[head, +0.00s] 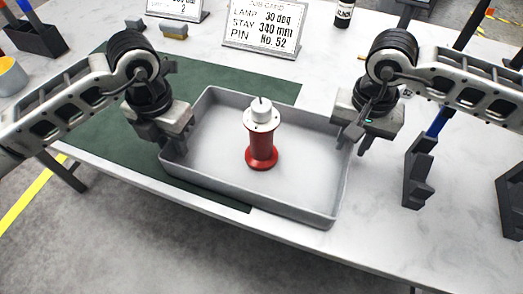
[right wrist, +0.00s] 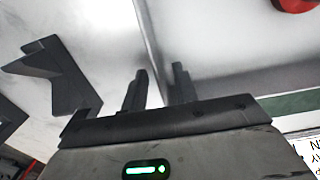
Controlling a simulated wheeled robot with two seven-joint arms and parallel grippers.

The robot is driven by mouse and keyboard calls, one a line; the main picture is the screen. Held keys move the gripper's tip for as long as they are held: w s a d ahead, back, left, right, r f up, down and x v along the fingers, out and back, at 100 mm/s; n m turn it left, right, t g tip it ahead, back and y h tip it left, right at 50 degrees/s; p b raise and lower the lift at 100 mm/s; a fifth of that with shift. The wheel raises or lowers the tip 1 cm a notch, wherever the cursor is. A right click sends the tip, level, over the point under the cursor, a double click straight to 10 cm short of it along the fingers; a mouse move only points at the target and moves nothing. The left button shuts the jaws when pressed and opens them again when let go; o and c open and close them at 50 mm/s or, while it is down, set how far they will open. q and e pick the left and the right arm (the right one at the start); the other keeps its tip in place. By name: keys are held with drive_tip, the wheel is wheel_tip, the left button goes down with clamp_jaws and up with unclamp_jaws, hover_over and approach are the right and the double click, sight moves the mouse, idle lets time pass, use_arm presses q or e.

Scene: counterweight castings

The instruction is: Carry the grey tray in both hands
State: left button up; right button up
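The grey tray (head: 215,185) is a shallow rectangular box resting on the table, its left part over a green mat. A red post with a white top (head: 261,140) stands upright inside it; a red part (right wrist: 295,3) shows in the right wrist view. My left gripper (head: 168,142) is low at the tray's left wall; its fingertips are partly hidden, so its opening is unclear. My right gripper (head: 354,138) is at the right wall. In the right wrist view its two fingers (right wrist: 160,88) stand apart on either side of the tray wall (right wrist: 150,45), with visible gaps.
The green mat (head: 95,130) covers the table's left part. A white sign (head: 265,25) stands behind the tray, with a dark bottle (head: 344,13) to its right. Dark angled brackets (head: 418,170) stand right of the tray. The table's front edge is close to the tray.

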use_arm(q)
drive_tip(key=shift+f, duration=0.65)
use_arm(e)
drive_tip(key=shift+f, duration=0.65)
use_arm(q)
clamp_jaws()
use_arm(e)
clamp_jaws()
use_arm(q)
drive_tip(key=shift+r, duration=0.15)
use_arm(e)
drive_tip(key=shift+r, duration=0.2)
